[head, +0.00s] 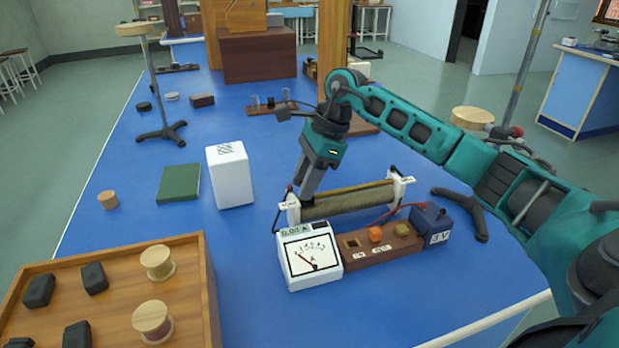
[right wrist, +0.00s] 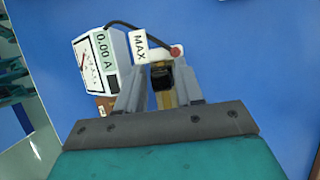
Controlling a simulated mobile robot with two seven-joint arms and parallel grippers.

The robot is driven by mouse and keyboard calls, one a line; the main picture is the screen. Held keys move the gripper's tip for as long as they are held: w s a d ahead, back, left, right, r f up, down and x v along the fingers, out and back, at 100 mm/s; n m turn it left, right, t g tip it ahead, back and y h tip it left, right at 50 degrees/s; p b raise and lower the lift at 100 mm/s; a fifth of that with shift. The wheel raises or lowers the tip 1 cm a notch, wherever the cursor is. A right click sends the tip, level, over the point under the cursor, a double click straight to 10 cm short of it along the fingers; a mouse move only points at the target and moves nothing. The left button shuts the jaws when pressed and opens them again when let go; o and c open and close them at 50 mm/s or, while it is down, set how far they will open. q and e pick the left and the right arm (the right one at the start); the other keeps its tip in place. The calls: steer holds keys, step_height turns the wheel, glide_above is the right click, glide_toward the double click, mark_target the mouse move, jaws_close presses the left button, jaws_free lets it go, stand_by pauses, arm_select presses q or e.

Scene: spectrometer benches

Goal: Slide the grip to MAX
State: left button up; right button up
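The sliding rheostat (head: 350,200) lies on the blue bench, with a long wound coil between two white end blocks. In the right wrist view its MAX label (right wrist: 140,47) is at the near-left end. The black grip (right wrist: 162,75) sits close to that label, between the fingers. My right gripper (head: 303,192) reaches down over the rheostat's left end; in the right wrist view its fingers (right wrist: 163,88) stand close on both sides of the grip and look shut on it. The fingers partly hide the grip in the head view. My left gripper is not in view.
An ammeter (head: 310,255) reading 0.00 A stands just in front, beside a wooden switch board (head: 378,246) and a 3 V battery (head: 431,224). A white box (head: 229,175) and green book (head: 179,183) stand left. A wooden tray (head: 196,262) fills the front left.

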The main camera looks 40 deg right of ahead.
steer(key=shift+o, duration=0.9)
steer(key=shift+d, duration=0.15)
steer(key=p+v, duration=0.1)
steer(key=v, duration=1.2)
